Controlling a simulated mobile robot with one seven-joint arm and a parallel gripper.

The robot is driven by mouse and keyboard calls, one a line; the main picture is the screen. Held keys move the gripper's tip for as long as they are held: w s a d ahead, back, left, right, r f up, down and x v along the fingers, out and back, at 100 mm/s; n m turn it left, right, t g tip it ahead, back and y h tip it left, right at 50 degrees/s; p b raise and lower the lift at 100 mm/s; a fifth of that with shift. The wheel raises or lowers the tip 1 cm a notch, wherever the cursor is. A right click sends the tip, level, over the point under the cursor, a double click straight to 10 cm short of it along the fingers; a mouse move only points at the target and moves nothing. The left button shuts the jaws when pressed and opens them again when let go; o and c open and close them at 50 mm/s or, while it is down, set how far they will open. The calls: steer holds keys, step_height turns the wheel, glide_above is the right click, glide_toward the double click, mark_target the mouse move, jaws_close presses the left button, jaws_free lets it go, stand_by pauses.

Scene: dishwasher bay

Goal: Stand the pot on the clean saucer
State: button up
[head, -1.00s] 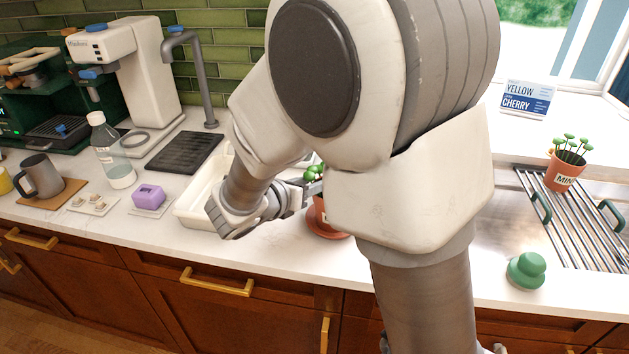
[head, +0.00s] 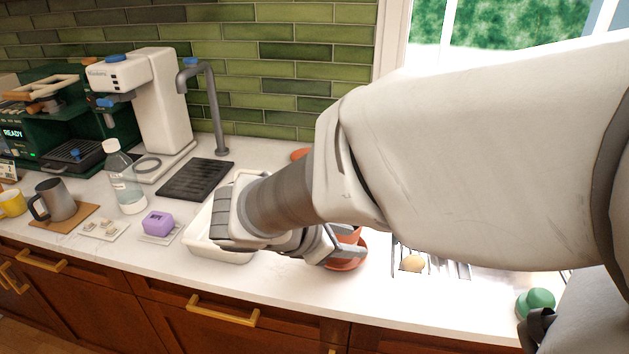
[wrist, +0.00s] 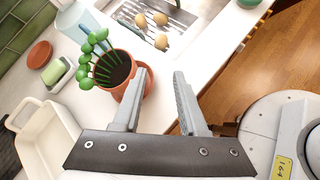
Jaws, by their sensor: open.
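A terracotta pot (wrist: 119,83) with a green, round-leaved plant (wrist: 92,62) stands left of my open fingers in the wrist view. In the head view the pot (head: 349,236) shows only in part behind my wrist, standing on or over a terracotta saucer (head: 347,265). A second terracotta saucer-like disc (wrist: 40,54) lies farther back on the counter; its edge shows in the head view (head: 299,154). I cannot tell which is clean. My gripper (wrist: 161,74) is open and empty, its left finger close beside the pot; contact is unclear.
A white tub (wrist: 38,128) stands beside the pot, and a soap dish with green soap (wrist: 54,72) lies behind it. A rack (head: 440,268) with several potato-like items is to the right. A green knobbed object (head: 535,301) sits near the front edge. My arm hides the right counter.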

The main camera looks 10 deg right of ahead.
steer(key=s+r+m+y, duration=0.3)
steer(key=s+m+y, duration=0.5)
steer(key=m, duration=1.1)
steer(key=s, duration=0.2)
steer(key=shift+s+d+r+m+y, duration=0.3)
steer(key=shift+s+d+r+m, duration=0.1)
step_height(320, 180, up, 4)
steer(key=p, duration=0.4)
steer(key=shift+r, duration=0.1)
